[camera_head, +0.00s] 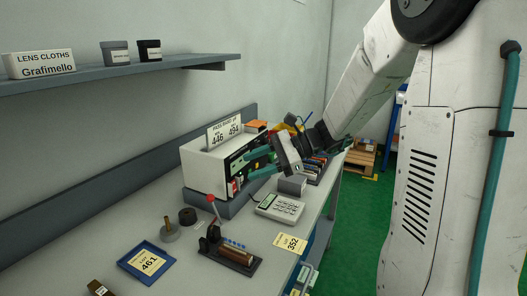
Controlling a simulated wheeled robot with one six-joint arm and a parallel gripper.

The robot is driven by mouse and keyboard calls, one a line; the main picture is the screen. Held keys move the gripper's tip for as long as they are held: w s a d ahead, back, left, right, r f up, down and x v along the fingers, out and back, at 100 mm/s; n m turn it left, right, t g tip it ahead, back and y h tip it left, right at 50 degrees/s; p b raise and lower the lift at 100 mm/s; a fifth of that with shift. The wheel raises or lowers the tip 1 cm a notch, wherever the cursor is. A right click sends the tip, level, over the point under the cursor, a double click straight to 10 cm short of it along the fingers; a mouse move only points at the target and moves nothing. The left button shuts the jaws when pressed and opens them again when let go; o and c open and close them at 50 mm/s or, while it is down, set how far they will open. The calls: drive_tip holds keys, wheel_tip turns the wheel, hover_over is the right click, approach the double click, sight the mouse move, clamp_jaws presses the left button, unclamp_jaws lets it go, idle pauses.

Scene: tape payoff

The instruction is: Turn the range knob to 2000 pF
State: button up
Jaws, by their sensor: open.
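A white instrument box (203,172) stands on the bench, its dark front panel turned to the right. My gripper (243,168) is in front of this panel, with its two teal fingers apart and pointing left at it. I see nothing held between the fingers. The fingers and wrist cover much of the panel, and the range knob and its markings cannot be made out. I cannot tell whether a fingertip touches the panel.
A card reading 446 and 494 (225,132) stands on the box. A calculator-like keypad device (279,208), grey block (292,185), tape fixture (232,254), blue tray (147,263) and yellow card (290,243) lie nearer. A shelf (120,70) hangs above at left.

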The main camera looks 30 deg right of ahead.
drive_tip(key=w+d+f+m+t+h, duration=0.1)
drive_tip(key=w+d+f+m+t, duration=0.3)
drive_tip(key=d, duration=0.4)
drive_tip(key=w+d+f+m+t, duration=0.1)
drive_tip(key=w+d+m+t, duration=0.45)
drive_tip(key=d, duration=0.25)
drive_tip(key=x, duration=0.7)
drive_tip(key=shift+w+f+m+g, duration=0.35)
drive_tip(key=shift+w+m, duration=0.05)
drive_tip(key=shift+m, duration=0.05)
drive_tip(key=shift+d, duration=0.1)
drive_tip(key=shift+c, duration=0.3)
drive_tip(key=c, duration=0.9)
